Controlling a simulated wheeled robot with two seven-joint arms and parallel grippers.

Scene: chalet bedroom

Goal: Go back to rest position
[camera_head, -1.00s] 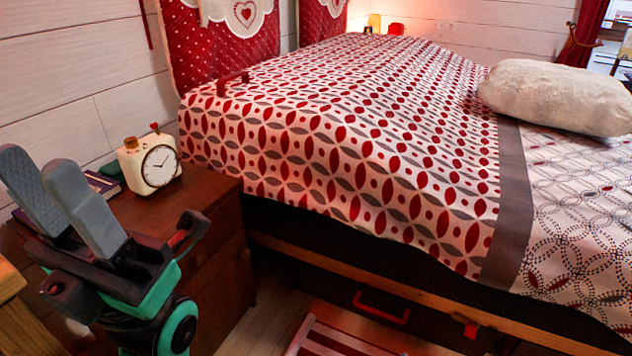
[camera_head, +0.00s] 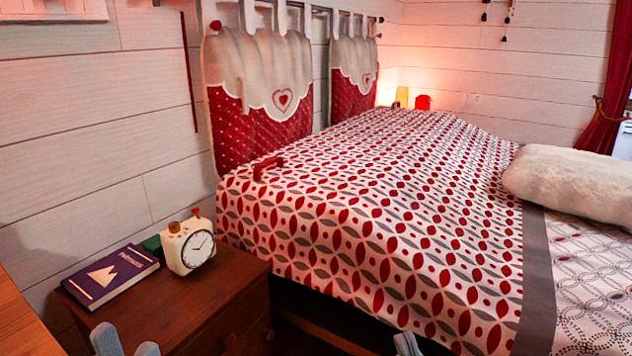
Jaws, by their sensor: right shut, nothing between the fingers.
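My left gripper (camera_head: 126,345) shows only as two grey fingertips at the bottom left edge, in front of the nightstand. The fingertips stand apart with a gap between them, and nothing shows in the gap. My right gripper (camera_head: 407,343) shows as grey fingertips at the bottom edge, in front of the bed's side. They are close together and hold nothing. The rest of both grippers and arms is below the picture.
A wooden nightstand (camera_head: 225,292) carries a purple book (camera_head: 112,274) and a cream alarm clock (camera_head: 187,246). The large bed (camera_head: 390,215) fills the right side, with a red handle-like object (camera_head: 267,167) near its left edge. A pale pillow (camera_head: 570,183) lies at right.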

